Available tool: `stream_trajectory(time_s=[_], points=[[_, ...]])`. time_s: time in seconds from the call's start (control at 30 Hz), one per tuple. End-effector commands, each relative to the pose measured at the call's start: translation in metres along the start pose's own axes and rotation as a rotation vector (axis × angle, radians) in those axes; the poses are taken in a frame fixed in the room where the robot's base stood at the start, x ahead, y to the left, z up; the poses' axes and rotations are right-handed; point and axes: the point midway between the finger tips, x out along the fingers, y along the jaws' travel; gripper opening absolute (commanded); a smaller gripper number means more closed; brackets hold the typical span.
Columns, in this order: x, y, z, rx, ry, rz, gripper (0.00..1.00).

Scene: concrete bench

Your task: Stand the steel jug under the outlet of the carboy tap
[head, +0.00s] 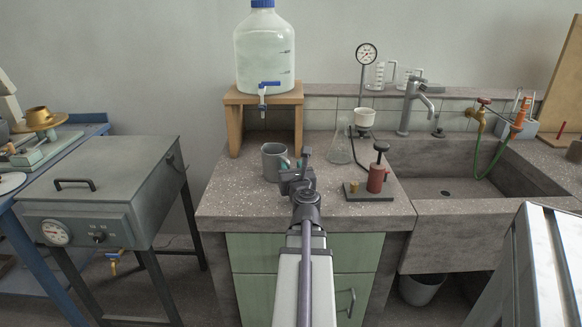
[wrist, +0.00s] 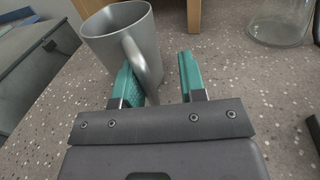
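The grey steel jug (head: 271,163) stands upright on the speckled bench, in front of the wooden stand and below the carboy's level. In the wrist view the jug (wrist: 118,38) is at upper left, its handle towards me. My gripper (head: 291,165) is just right of the jug. Its teal fingers (wrist: 161,80) are apart, with the handle between them, close to the left finger; contact cannot be told. The carboy (head: 264,55) with a blue cap sits on the stand (head: 234,128). Its blue-handled tap (head: 263,88) points down at the stand's front, behind the jug.
A glass flask (head: 340,149) stands right of my gripper, also in the wrist view (wrist: 279,22). A red hand pump (head: 377,176) on a dark base stands at the bench's front right. The stone sink (head: 455,185) is further right. Bare bench lies left of the jug.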

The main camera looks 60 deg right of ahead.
Motion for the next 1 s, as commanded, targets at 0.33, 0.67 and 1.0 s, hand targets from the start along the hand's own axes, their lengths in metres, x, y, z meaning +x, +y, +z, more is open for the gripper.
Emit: stream_trajectory(time_s=[0.33, 0.67, 1.0], points=[[0.000, 0.000, 0.000, 0.000, 0.000, 0.000, 0.72], [0.000, 0.000, 0.000, 0.000, 0.000, 0.000, 1.00], [0.000, 0.000, 0.017, 0.000, 0.000, 0.000, 1.00]])
